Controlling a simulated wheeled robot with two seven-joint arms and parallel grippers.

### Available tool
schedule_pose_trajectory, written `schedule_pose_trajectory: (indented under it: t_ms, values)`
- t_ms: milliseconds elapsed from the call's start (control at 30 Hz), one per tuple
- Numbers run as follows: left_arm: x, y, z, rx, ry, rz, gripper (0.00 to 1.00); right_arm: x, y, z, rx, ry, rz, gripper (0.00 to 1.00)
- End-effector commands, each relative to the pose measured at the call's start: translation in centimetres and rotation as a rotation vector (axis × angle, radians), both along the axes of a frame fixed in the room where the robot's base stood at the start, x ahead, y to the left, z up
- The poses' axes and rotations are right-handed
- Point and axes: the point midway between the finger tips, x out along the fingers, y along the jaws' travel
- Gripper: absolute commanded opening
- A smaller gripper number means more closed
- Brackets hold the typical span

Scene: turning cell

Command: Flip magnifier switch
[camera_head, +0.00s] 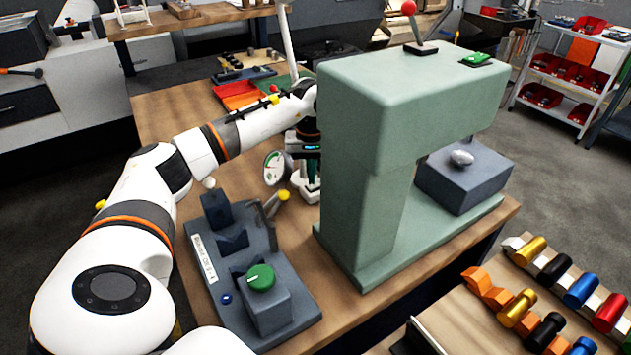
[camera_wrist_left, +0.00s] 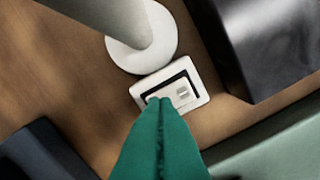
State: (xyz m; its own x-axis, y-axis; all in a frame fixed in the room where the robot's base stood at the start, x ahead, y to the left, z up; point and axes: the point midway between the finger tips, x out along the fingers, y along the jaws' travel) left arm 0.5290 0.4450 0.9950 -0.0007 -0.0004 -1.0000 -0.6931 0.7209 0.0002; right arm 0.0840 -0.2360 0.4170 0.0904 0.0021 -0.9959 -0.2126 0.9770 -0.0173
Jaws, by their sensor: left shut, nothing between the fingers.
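The switch (camera_wrist_left: 183,93) is a pale rocker in a dark recess of a white rectangular plate (camera_wrist_left: 201,99), seen in the left wrist view. It lies on the wooden bench beside the round white base (camera_wrist_left: 154,54) of a post, likely the magnifier's. My left gripper (camera_wrist_left: 162,103) has green fingers, shut together and empty. Their tips overlap the near part of the switch; I cannot tell whether they touch it. In the head view my left arm reaches behind the green machine, with the gripper (camera_head: 308,174) pointing down and partly hidden. My right gripper is out of view.
The large green machine (camera_head: 365,120) stands close to the right of my left gripper.

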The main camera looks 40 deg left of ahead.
Motion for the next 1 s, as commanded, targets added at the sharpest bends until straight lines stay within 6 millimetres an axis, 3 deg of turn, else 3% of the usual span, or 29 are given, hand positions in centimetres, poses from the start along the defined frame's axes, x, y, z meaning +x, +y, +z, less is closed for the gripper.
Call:
schedule_pose_trajectory:
  t_ms: [633,1000]
  values:
    - [0.0,0.0,5.7,0.0,0.0,-0.001,0.0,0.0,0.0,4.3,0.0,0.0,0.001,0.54]
    - [0.0,0.0,6.1,0.0,0.0,0.0,0.0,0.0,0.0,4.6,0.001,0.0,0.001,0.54]
